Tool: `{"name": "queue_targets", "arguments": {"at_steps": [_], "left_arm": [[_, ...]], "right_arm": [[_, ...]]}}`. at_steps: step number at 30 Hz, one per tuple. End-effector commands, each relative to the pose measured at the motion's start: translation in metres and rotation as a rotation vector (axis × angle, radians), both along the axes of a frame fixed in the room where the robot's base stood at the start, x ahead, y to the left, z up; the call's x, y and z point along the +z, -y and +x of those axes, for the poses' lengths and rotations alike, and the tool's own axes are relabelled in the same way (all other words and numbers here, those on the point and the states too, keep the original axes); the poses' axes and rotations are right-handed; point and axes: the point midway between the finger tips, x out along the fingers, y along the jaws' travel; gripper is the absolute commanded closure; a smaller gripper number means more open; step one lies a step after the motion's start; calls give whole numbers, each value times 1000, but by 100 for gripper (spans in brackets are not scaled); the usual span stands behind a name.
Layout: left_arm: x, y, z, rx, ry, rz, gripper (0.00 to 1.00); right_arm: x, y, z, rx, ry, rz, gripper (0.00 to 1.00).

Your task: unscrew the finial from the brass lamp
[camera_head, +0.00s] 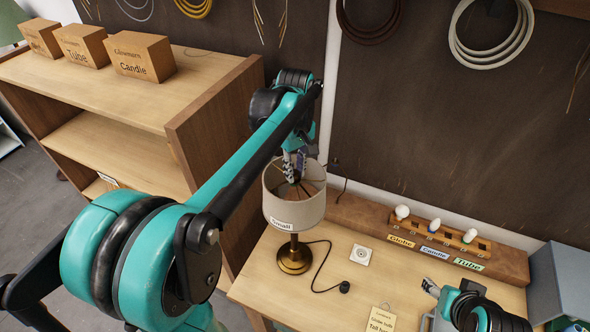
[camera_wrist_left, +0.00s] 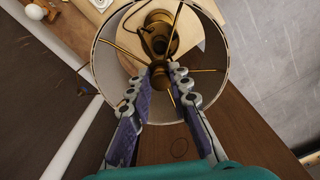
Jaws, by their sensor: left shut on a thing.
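The brass lamp (camera_head: 294,258) stands upright on the table, with a pale drum shade (camera_head: 305,214) labelled "Small". My left gripper (camera_head: 296,170) reaches down into the shade's open top from above. In the left wrist view the fingertips of my left gripper (camera_wrist_left: 171,74) close in where the thin brass spokes meet, at the top centre of the lamp (camera_wrist_left: 160,42). The gripper is shut on the finial there, which the fingertips mostly hide. My right gripper (camera_head: 432,290) is low over the table at right, away from the lamp; its jaw opening is unclear.
A black cord (camera_head: 325,268) lies right of the lamp near a white socket plate (camera_head: 361,255). A wooden rack (camera_head: 440,245) with bulbs and Globe, Candle and Tube labels stands at the back. A paper note (camera_head: 381,319) lies in front. A shelf (camera_head: 215,130) stands at left.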

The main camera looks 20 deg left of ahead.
Motion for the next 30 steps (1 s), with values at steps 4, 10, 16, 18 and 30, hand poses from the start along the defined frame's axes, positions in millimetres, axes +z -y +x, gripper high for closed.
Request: {"name": "queue_targets", "arguments": {"at_steps": [4,10,16,18,30], "left_arm": [[0,0,1,253,0,0,100],[0,1,2,457,0,0,100],[0,1,2,472,0,0,100],[0,1,2,472,0,0,100],[1,0,3,981,0,0,100]], "right_arm": [[0,0,0,0,0,0,46],[-1,0,0,0,0,0,46],[0,0,0,0,0,0,46],[0,0,0,0,0,0,46],[-1,0,0,0,0,0,46]]}}
